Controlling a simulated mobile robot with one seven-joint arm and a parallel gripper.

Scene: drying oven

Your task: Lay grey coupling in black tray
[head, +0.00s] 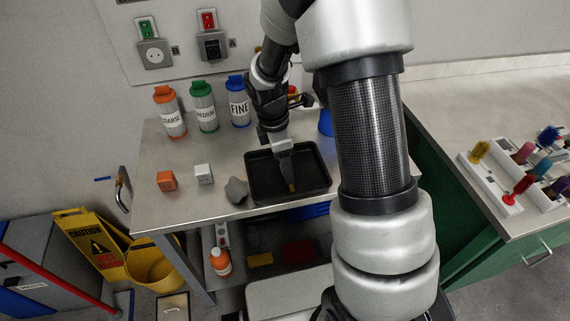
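The black tray (252,183) lies at the front of the metal bench, in the middle of the head view. A small grey, uneven piece (236,190) sits on the bench just left of the tray; it may be the coupling, but its shape is too small to tell. My gripper (290,185) points down over the tray, its narrow grey end low inside the tray outline. A small tan spot shows at its tip. I cannot tell whether the fingers are apart or hold anything, or whether they touch the tray floor.
An orange block (166,181) and a white block (204,174) stand left of the tray. An orange-capped bottle (170,112), a green-capped bottle (204,106) and a blue-capped bottle (238,101) line the back. My arm covers the bench's right side. A rack (490,190) stands far right.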

